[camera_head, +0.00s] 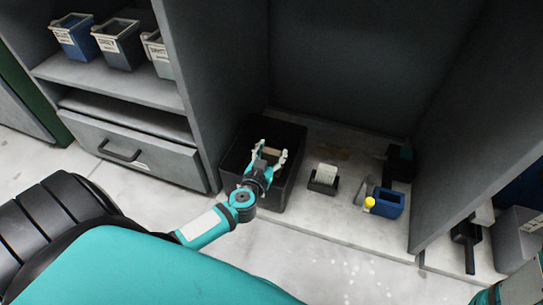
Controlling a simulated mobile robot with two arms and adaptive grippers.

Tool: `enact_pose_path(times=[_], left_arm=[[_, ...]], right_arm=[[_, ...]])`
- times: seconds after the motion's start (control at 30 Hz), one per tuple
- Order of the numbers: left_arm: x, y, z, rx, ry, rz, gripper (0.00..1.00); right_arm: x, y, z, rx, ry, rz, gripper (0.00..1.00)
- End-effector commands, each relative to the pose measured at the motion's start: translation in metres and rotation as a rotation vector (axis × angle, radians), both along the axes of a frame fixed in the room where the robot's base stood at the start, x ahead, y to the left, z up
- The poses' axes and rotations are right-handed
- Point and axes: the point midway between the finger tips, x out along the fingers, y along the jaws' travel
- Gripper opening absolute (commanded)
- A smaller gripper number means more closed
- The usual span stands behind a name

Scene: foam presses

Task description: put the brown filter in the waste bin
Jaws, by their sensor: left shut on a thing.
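The waste bin (292,180) is a black, open-topped box on the floor of the recess, beside the grey drawer cabinet. My left gripper (270,153) is over the bin's opening, with its pale fingers pointing away from me. It is shut on the brown filter (272,152), a small brown piece showing between the fingers. The gripper and wrist hide part of the filter and of the bin's near side. My right gripper is not in view; only a bit of my right arm shows at the bottom right corner.
Right of the bin are a small black holder with white paper (326,175) and a blue box (387,203) with a yellow knob. Labelled bins (118,48) stand on the left shelf. Grey cabinet walls flank the recess. A dark tool (468,240) stands at the right.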

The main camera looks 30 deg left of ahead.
Motion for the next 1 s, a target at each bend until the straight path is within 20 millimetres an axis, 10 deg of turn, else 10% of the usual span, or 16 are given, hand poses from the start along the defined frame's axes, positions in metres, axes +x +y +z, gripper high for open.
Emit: enact_pose_path(times=[0.73, 0.77, 1.0], left_arm=[[0.000, 0.000, -0.011, 0.001, 0.000, -0.001, 0.03], [0.000, 0.000, -0.012, 0.001, 0.001, -0.001, 0.58], [-0.001, 0.000, -0.013, 0.001, 0.002, -0.001, 0.80]], right_arm=[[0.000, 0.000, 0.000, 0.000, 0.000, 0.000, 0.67], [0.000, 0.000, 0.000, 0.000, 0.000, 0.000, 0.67], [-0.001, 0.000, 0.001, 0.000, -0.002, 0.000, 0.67]])
